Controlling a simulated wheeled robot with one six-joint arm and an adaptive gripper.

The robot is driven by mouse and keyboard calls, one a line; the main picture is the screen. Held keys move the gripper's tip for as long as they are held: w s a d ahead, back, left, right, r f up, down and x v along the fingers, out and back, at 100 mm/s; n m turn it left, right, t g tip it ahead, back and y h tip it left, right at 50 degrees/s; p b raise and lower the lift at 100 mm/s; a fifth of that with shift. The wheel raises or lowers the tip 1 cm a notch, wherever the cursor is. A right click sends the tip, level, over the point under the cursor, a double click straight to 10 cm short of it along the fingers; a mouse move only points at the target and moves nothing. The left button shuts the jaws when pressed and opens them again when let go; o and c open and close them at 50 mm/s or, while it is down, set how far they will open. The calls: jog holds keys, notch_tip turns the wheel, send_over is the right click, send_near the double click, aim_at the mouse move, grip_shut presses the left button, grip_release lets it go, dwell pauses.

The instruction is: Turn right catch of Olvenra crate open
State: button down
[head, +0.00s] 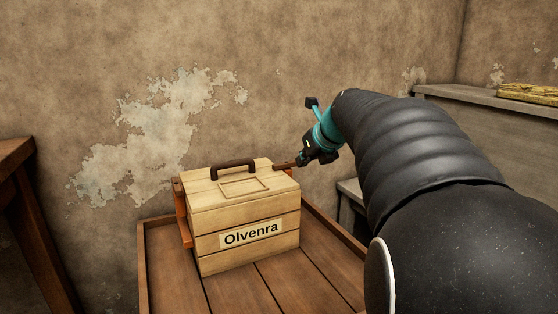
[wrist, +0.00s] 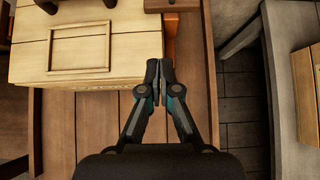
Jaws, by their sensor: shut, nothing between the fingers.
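The Olvenra crate (head: 246,252) is pale wood with a dark handle (head: 233,168) on its closed lid. On its right side, the wrist view shows an orange strip (wrist: 169,38) and, at the top edge of the picture, a brown block (wrist: 172,5) that seems to be the right catch. In the head view a brown piece (head: 285,165) shows at the lid's right edge beside my gripper (head: 300,160). An orange left catch part (head: 182,215) is on the opposite side. My gripper (wrist: 159,68) is shut and empty, its tips over the crate's right edge; contact is unclear.
The crate stands on a rimmed plank table (head: 185,279). Bare planks lie in front of it, with a narrow strip to its right. A grey shelf (head: 480,105) with a yellow object (head: 530,93) is at the right. A plastered wall (head: 290,60) stands behind.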

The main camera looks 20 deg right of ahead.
aim_at(280, 169)
jog(key=b+x, duration=0.1)
jog(key=x, duration=0.7)
jog(key=shift+w+a+f, duration=0.1)
jog(key=shift+a, duration=0.1)
jog(key=shift+w, duration=1.15)
jog(key=shift+w+r, duration=0.25)
jog(key=shift+w, duration=0.4)
jog(key=shift+d, duration=0.1)
jog(key=shift+r+p, duration=0.1)
jog(key=shift+p, duration=0.2)
